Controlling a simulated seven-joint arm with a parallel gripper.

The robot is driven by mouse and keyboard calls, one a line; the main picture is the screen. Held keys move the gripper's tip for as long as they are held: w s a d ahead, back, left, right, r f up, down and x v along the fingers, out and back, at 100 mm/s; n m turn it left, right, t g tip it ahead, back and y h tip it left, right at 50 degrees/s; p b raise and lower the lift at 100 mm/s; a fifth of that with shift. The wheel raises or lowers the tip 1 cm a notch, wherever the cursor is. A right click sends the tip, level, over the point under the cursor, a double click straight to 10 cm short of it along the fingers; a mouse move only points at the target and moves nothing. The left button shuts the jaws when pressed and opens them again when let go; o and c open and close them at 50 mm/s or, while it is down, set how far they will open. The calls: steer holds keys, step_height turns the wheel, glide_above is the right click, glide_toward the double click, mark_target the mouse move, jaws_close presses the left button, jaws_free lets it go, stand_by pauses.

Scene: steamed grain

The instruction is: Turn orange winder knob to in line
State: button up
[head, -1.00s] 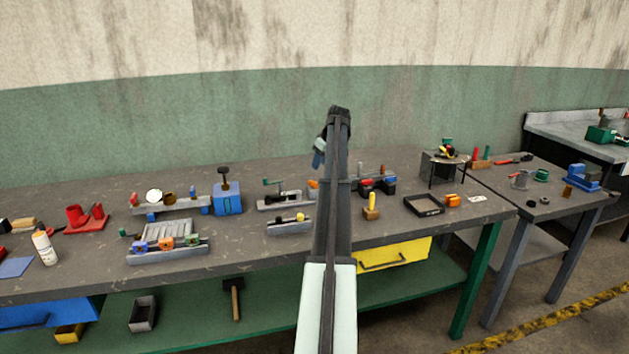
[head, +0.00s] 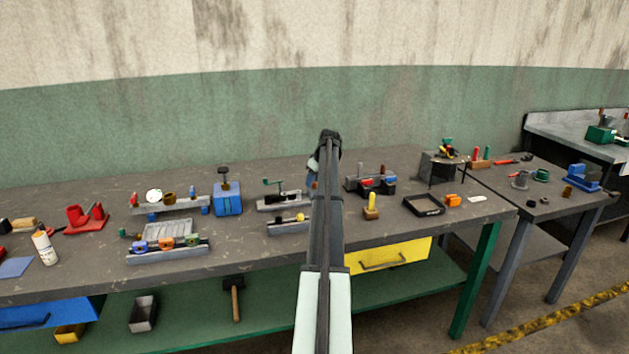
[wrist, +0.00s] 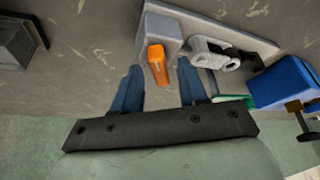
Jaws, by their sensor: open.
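The orange winder knob (wrist: 156,62) shows in the wrist view as a long bar on a grey block at one end of a grey fixture (wrist: 229,22). It points almost along my fingers, slightly tilted in the picture. My gripper (wrist: 160,68) is open, with one blue finger on each side of the knob's near end. I see gaps on both sides and no clear contact; the height between fingers and knob is hard to judge. In the head view my arm hides the knob; the fixture (head: 279,202) shows left of my gripper (head: 312,181), which is mostly covered.
A blue box (wrist: 284,82) with a dark handle stands beyond the fixture; the head view shows it too (head: 227,199). A grey clamp (wrist: 214,50) and a green lever (wrist: 232,98) are close beside my finger. A smaller grey fixture (head: 288,227) lies in front.

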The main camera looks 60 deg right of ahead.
steer(key=shift+c, duration=0.3)
jaws_close()
steer(key=shift+m, duration=0.3)
steer(key=shift+w+a+m+g+h, duration=0.1)
steer(key=shift+m+g+h, duration=0.3)
steer(key=shift+m, duration=0.9)
steer(key=shift+a+m+g+h, duration=0.1)
steer(key=shift+m+h, duration=0.5)
steer(key=shift+m, duration=0.7)
steer(key=shift+d, duration=0.1)
steer(key=shift+o, duration=0.3)
jaws_free()
